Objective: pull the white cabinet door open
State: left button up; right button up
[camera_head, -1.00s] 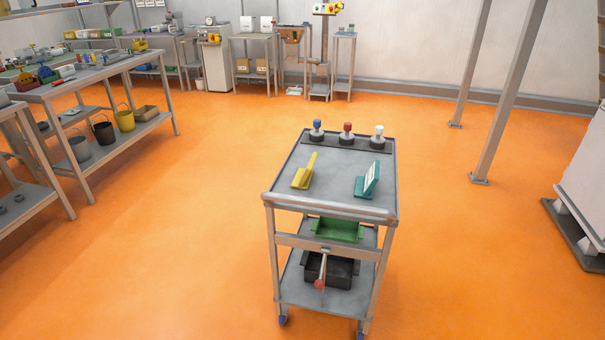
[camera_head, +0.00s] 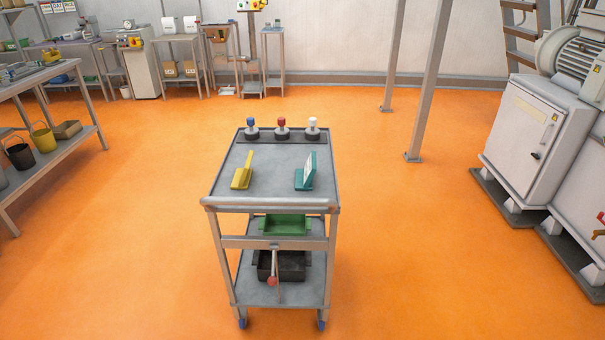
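A white cabinet (camera_head: 532,143) stands at the right, on dark grey feet. Its front door (camera_head: 526,124) faces left toward the open floor and looks closed. The door carries a small yellow warning label and a small dark fitting near its far-right edge, too small to make out. A large grey motor (camera_head: 578,50) sits on top of the cabinet. Neither of my grippers shows in the head view.
A grey trolley (camera_head: 275,203) stands in the middle foreground, with colored knobs and yellow and teal holders on top. Grey posts (camera_head: 432,85) rise between trolley and cabinet. A workbench (camera_head: 75,128) is at the left. Orange floor (camera_head: 410,240) is clear between trolley and cabinet.

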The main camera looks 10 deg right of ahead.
aim_at(524, 125)
jog(key=z, duration=1.45)
jog(key=i, duration=0.1)
jog(key=i+l, duration=0.1)
jog(key=i, duration=0.45)
jog(key=i+l, duration=0.15)
jog(key=i, duration=0.4)
jog(key=i+l+u, duration=0.1)
jog(key=i, duration=0.45)
jog(key=i+l, duration=0.15)
jog(key=i, duration=0.4)
jog(key=i+j+u, duration=0.2)
jog(key=i+u, duration=0.2)
jog(key=i, duration=0.35)
jog(key=i+u, duration=0.45)
jog(key=i, duration=0.35)
